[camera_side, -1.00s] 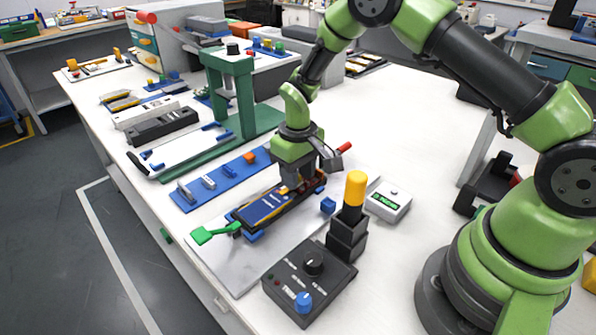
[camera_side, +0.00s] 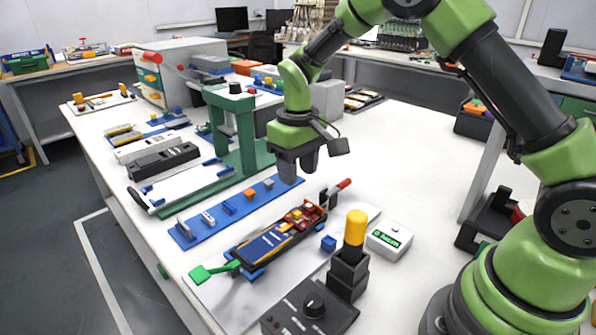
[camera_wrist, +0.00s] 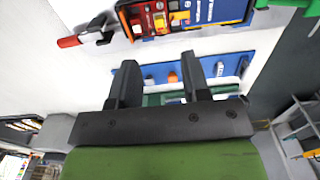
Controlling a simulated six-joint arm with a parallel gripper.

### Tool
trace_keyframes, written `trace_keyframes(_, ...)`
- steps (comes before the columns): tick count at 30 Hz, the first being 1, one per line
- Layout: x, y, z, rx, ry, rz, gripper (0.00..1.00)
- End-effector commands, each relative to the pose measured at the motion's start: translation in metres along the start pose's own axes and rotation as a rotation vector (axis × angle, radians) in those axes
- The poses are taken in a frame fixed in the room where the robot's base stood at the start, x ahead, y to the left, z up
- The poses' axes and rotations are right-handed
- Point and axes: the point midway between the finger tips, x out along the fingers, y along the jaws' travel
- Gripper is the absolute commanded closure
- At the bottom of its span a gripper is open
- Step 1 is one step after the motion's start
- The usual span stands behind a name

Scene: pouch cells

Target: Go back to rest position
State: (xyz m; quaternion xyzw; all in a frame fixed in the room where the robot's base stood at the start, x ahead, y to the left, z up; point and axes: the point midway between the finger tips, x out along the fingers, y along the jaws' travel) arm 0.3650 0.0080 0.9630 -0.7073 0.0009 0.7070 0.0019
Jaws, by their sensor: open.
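My gripper (camera_side: 297,165) is raised above the bench, above and behind the pouch cell fixture. It is open and empty; in the wrist view its two fingers (camera_wrist: 160,80) stand apart with nothing between them. The dark blue pouch cell (camera_side: 267,241) lies in its fixture, with red and yellow parts (camera_side: 303,216) at its far end. A green handle (camera_side: 212,270) sticks out at the near end and a red-handled clamp (camera_side: 338,190) at the far end. The cell also shows at the top of the wrist view (camera_wrist: 207,10).
A blue rail with small blocks (camera_side: 215,217) lies left of the fixture. A green press (camera_side: 240,130) stands behind. The bench's right rear (camera_side: 410,140) is clear.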

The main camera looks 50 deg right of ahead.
Motion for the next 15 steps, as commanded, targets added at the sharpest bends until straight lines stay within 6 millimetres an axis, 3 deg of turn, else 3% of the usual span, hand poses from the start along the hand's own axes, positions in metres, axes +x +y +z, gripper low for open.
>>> trace_keyframes(10,-0.002,0.0,0.001,0.002,0.003,-0.001,0.57)
trace_keyframes(13,-0.017,-0.001,0.004,0.015,0.029,-0.008,0.57)
trace_keyframes(15,-0.038,-0.002,0.011,0.035,0.063,-0.019,0.57)
